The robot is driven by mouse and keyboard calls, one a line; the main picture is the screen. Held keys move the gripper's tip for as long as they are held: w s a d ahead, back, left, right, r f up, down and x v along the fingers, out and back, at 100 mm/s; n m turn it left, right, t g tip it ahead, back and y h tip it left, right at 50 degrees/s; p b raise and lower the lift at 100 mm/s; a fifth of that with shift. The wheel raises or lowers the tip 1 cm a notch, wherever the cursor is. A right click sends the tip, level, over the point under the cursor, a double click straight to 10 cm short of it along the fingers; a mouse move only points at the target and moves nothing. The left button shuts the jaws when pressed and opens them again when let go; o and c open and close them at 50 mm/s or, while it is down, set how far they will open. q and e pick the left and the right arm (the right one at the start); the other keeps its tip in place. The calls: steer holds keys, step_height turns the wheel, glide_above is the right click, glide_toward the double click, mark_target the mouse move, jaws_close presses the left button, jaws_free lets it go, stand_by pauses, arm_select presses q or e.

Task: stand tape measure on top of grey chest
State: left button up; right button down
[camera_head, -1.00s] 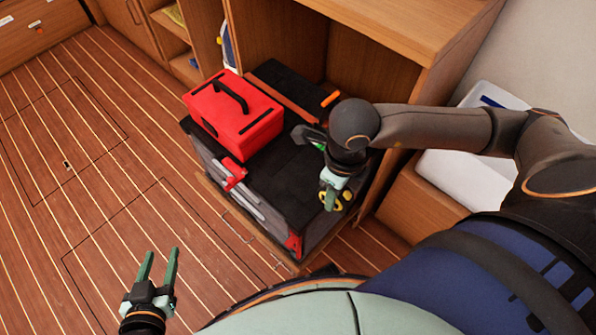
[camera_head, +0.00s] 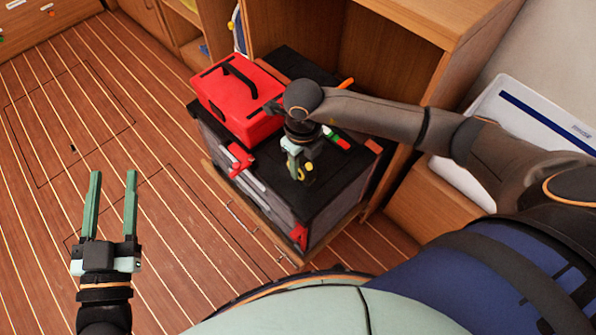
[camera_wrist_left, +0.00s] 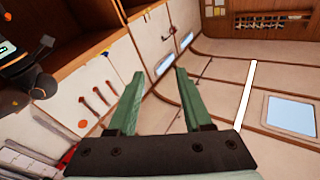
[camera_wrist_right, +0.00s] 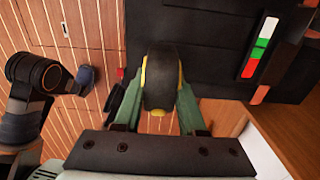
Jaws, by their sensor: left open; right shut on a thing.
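In the head view, the tape measure (camera_head: 309,167) is mostly hidden by the fingers and appears over the lid. In the right wrist view, the black lid (camera_wrist_right: 205,50) lies beyond it, with floor showing between the fingers. I cannot tell whether it touches the lid. My left gripper (camera_head: 113,174) is open and empty, over the floor at left.
A red toolbox (camera_head: 238,105) with a black handle occupies the lid's back left. A red, white and green stick (camera_wrist_right: 260,48) lies on the lid to the right. Red latches (camera_head: 240,160) are on the chest's front. A wooden cabinet (camera_head: 385,60) stands behind. The floor at left is clear.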

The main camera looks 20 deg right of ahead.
steer(key=shift+w+a+f, duration=0.15)
steer(key=shift+w+f, duration=0.35)
steer(key=shift+f, duration=0.1)
step_height(320, 180, down, 3)
steer(key=shift+w+f+b, duration=0.1)
steer(key=shift+w+b, duration=0.05)
steer(key=shift+b, duration=0.55)
arm_select(q)
steer(key=s+r+m+t+h, duration=0.3)
steer(key=r+h, duration=0.1)
steer(key=r, duration=0.5)
steer(key=shift+d, duration=0.4)
steer(key=shift+s+r+m+h, duration=0.25)
steer(key=shift+r+m+h, duration=0.05)
steer(key=shift+r, duration=0.05)
arm_select(e)
steer(key=shift+f, duration=0.2)
steer(key=shift+f, duration=0.15)
steer(key=shift+c, duration=2.4)
jaws_free()
arm_select(q)
steer(key=shift+s+d+r+m+h, duration=0.1)
steer(key=shift+s+r+m+h, duration=0.3)
steer(key=shift+r+h, duration=0.15)
steer(key=shift+w+y, duration=0.15)
steer(key=shift+y, duration=0.1)
